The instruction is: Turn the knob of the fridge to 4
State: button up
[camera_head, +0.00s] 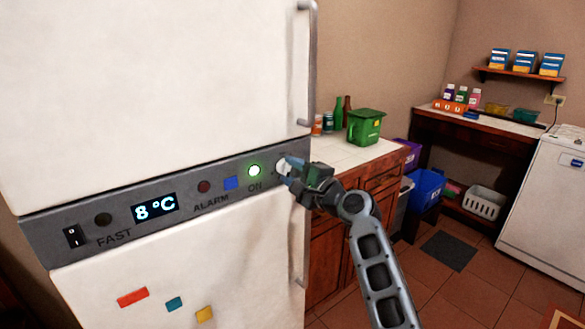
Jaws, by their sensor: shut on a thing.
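The white fridge (150,90) stands at the left, with a grey control panel (125,215) across its front. The knob (281,166) is a pale round piece at the right end of that panel. My gripper (287,170) reaches in from the right and is shut on the knob. The fingers cover much of the knob, and I cannot read its setting or any numbers around it.
A vertical door handle (308,65) is above my gripper. A counter (350,158) with a green bin (366,126) and bottles stands right of the fridge. A white appliance (545,205) is at the far right. The tiled floor between is mostly clear.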

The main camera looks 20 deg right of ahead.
jog(key=shift+d+f+m, duration=0.1)
jog(key=shift+f+m, duration=0.05)
jog(key=shift+m, duration=0.25)
jog(key=o, duration=1)
jog(key=shift+o, duration=0.2)
jog(key=v, duration=0.7)
jog(key=shift+s+b, duration=0.35)
jog(key=shift+b, duration=0.1)
